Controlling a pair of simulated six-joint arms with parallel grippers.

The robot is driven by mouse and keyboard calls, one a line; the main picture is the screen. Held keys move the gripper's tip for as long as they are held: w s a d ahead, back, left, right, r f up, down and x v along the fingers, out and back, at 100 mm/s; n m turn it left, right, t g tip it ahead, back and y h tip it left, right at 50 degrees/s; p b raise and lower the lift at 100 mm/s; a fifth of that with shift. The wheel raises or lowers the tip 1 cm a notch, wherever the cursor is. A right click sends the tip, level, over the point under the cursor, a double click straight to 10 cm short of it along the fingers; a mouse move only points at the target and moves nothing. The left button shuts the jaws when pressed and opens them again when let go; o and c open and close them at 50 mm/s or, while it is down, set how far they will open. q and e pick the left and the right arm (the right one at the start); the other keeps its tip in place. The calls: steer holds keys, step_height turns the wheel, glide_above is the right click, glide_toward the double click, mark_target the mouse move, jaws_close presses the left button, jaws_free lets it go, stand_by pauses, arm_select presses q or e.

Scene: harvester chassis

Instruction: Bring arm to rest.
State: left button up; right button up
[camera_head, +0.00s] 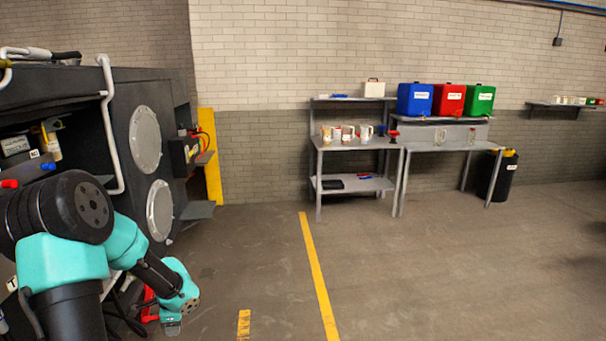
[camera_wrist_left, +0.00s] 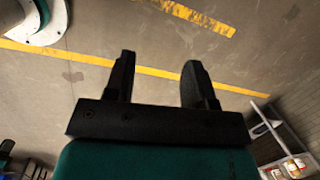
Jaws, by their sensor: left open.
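My left arm (camera_head: 68,262) comes in at the lower left of the head view, bent downward beside the dark machine. Its wrist (camera_head: 176,290) hangs low over the floor, and the fingers are hard to make out there. My right arm and gripper are not in view.
The harvester chassis (camera_head: 120,115) stands close by the left arm. A grey workbench (camera_head: 355,143) with mugs and a table (camera_head: 445,146) under blue, red and green canisters stand against the brick wall. The concrete floor with a yellow line (camera_head: 318,275) is clear.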

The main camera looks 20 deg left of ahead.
arm_select(q)
steer(key=w+d+f+n+h, duration=0.3)
steer(key=d+f, duration=0.5)
steer(key=d, duration=0.6)
steer(key=s+d+f+n+h, duration=0.1)
steer(key=s+d+f+n, duration=0.1)
steer(key=d, duration=0.6)
steer(key=s+d+f+n+h, duration=0.1)
steer(key=d+f+n, duration=0.2)
steer(key=d+f, duration=0.2)
steer(key=s+d+f+n+t+h, duration=0.1)
steer(key=s+d+f+n, duration=0.1)
steer(key=d, duration=0.9)
steer(key=shift+s+d+f+n, duration=0.3)
steer(key=shift+f+n, duration=0.3)
steer(key=shift+f, duration=0.35)
steer(key=shift+a, duration=0.1)
